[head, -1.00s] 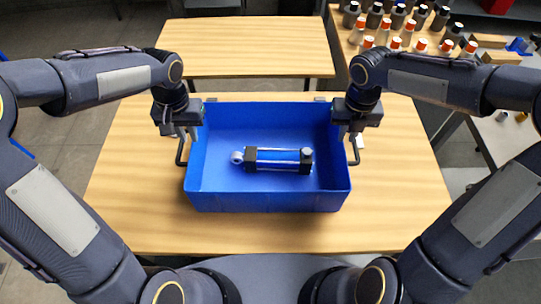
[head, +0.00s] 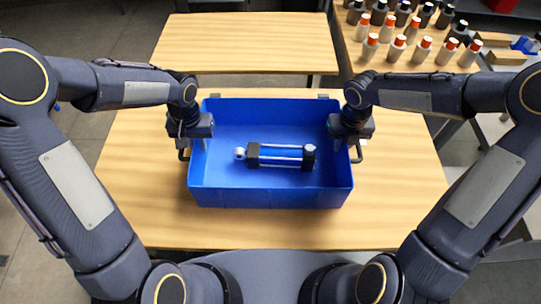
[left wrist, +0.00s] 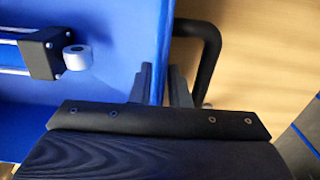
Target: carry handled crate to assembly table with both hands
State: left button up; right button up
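The blue handled crate (head: 270,196) stands on the near wooden table, with black handles on its left and right sides. A silver and black cylinder part (head: 275,157) lies in it, partly seen in the left wrist view (left wrist: 40,52). My left gripper (head: 197,145) is at the crate's left wall. In the left wrist view its two fingers (left wrist: 161,85) stand apart, one on each side of the wall's rim, the outer one beside the black handle (left wrist: 210,50). My right gripper (head: 347,146) is at the right wall; its fingertips are mostly hidden.
The near table (head: 130,200) is bare around the crate. An empty second wooden table (head: 240,45) stands behind, across a gap. At the back right, a table holds several bottles (head: 400,45) with orange, black and grey caps, and wooden blocks (head: 505,57).

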pick_arm(q)
jog(key=shift+f, duration=0.55)
pick_arm(e)
jog(key=shift+f, duration=0.55)
pick_arm(q)
grip_shut()
pick_arm(e)
grip_shut()
pick_arm(q)
jog(key=shift+w+r, duration=0.15)
jog(key=shift+r, duration=0.15)
pick_arm(e)
jog(key=shift+w+r, duration=0.1)
jog(key=shift+r, duration=0.2)
